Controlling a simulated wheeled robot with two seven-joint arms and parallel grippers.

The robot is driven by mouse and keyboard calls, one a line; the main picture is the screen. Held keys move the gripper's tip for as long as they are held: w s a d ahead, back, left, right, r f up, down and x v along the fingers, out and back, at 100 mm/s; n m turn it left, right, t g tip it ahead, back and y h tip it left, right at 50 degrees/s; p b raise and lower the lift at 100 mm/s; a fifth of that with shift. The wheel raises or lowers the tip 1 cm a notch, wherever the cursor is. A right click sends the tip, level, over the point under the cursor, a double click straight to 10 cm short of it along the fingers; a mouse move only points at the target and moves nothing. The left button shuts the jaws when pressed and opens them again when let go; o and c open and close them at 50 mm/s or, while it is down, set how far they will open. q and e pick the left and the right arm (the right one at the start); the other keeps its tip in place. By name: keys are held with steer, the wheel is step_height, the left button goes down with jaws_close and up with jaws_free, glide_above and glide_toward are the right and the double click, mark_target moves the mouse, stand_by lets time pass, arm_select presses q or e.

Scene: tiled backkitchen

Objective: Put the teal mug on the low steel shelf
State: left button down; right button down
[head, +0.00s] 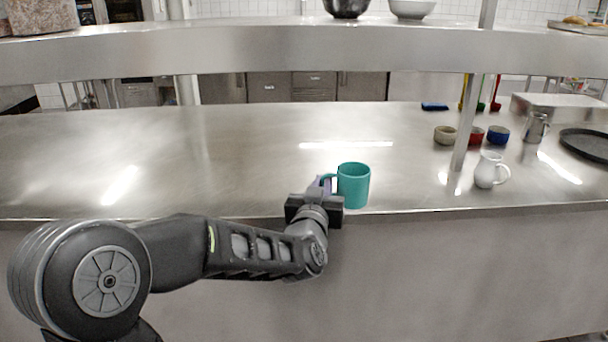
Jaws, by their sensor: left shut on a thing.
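The teal mug (354,186) is upright at the front edge of the steel counter, in the middle of the head view. Its handle points left, towards my left gripper (326,187). My left gripper is shut on the mug at its handle side; the fingers are partly hidden. I cannot tell whether the mug's base touches the steel surface. The low steel surface (230,150) runs across the view under a raised steel shelf (240,52). My right gripper is not in view.
A white jug (490,170) stands right of the mug, beside a steel post (466,125). Several small bowls, including a blue one (498,134), a metal pitcher (536,127) and a dark round tray (588,144) are at the right. The surface's left and middle are clear.

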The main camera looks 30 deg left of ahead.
arm_select(q)
steer(key=d+f+m+t+h, duration=0.1)
steer(key=d+f+m+h, duration=0.3)
steer(key=d+f, duration=1.4)
steer(key=f+h, duration=0.1)
steer(key=h, duration=0.1)
steer(key=shift+w+f+h, duration=0.15)
steer(key=shift+w+h, duration=0.2)
steer(key=shift+h, duration=0.05)
